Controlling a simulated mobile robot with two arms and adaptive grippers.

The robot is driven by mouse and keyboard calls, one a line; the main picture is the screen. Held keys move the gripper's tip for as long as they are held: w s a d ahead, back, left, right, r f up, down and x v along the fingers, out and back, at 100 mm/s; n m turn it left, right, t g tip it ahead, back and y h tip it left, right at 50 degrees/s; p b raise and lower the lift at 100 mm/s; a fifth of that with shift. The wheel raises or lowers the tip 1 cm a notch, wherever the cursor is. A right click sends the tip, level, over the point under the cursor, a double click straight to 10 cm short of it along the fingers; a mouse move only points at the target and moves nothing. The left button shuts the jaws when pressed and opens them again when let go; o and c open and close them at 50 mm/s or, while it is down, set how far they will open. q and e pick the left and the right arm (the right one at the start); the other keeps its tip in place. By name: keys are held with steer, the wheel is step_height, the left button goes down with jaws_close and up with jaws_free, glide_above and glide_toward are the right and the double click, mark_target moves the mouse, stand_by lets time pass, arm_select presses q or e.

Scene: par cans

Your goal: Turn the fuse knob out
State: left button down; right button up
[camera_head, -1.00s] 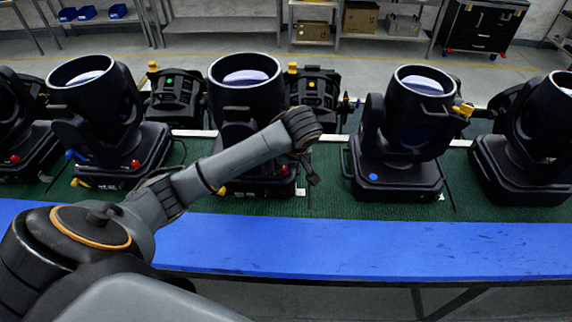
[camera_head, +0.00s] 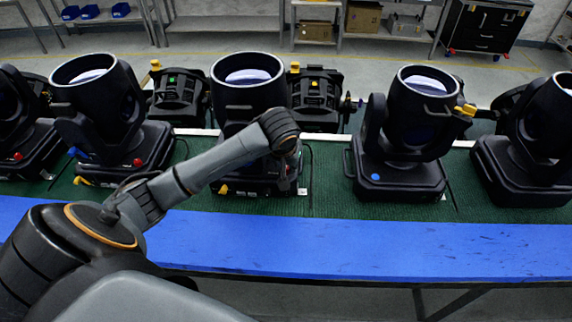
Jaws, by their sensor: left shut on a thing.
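My left arm reaches from the lower left to a black moving-head light (camera_head: 247,95) in the middle of the table. My left gripper (camera_head: 290,160) is small and dark below the wrist, at the right front of this light's base (camera_head: 240,186). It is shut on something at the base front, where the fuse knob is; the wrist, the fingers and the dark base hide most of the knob. A similar light to the left has a red knob (camera_head: 138,162) on its base front. My right gripper is not in view.
More black lights stand in the row, one at the right (camera_head: 415,110) with a blue spot on its base. Par cans (camera_head: 316,97) stand behind. The blue front strip (camera_head: 400,245) of the table is clear. Shelves and a black tool cabinet (camera_head: 482,25) stand at the back.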

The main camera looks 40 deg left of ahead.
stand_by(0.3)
arm_select(q)
steer(key=c, duration=1.2)
jaws_free()
steer(key=v, duration=1.2)
